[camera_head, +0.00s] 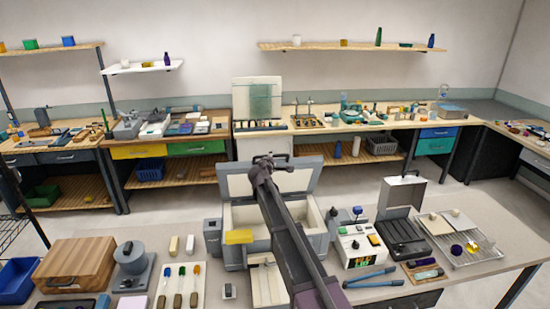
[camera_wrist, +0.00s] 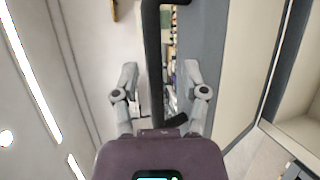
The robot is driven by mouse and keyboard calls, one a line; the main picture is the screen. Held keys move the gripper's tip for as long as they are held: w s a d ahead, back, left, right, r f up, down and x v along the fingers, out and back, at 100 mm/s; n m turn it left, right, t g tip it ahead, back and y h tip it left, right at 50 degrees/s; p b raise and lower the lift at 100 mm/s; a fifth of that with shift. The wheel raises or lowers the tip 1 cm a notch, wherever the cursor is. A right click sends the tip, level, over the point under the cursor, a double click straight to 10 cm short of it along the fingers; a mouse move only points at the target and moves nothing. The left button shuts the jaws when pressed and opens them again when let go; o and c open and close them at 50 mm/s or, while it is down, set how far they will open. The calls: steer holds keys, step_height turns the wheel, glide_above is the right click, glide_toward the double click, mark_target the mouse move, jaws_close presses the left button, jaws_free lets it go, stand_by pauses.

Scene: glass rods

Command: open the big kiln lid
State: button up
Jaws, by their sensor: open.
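The big kiln (camera_head: 234,257) is a grey box with a cream lining on the bench, in the middle of the head view. Its lid (camera_head: 238,186) stands raised, roughly upright, with its cream inner face towards the camera; my arm hides part of the opening. My gripper (camera_head: 266,160) is at the lid's top edge. In the wrist view my gripper (camera_wrist: 160,78) is open, its two fingers spread on either side of the dark lid handle (camera_wrist: 152,45). The grey lid edge (camera_wrist: 212,60) shows beside the handle. I cannot tell whether a finger touches the handle.
A control box (camera_head: 358,247) and a dark open-lidded unit (camera_head: 402,238) stand right of the kiln. A wooden box (camera_head: 75,266) and several coloured-tipped tools (camera_head: 180,285) lie to the left. Behind, across open floor, is another workbench (camera_head: 340,126).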

steer(key=f+v, duration=0.2)
steer(key=v, duration=0.8)
steer(key=shift+s, duration=0.25)
steer(key=s+d+f+m+g+h+b, duration=0.2)
steer(key=s+d+f+m+g+b, duration=0.65)
steer(key=s+d+f, duration=0.65)
steer(key=s+d+f+m+g+y+b, duration=0.3)
steer(key=s+f+m, duration=0.1)
steer(key=s+f, duration=0.4)
steer(key=s+d+f+m+g+y+b, duration=0.2)
steer(key=s+f, duration=0.5)
steer(key=s, duration=0.5)
steer(key=shift+s+d+f+m+g+y+b, duration=0.25)
steer(key=shift+d+f+m+g+y+b, duration=0.15)
steer(key=shift+d+m+g+b, duration=0.7)
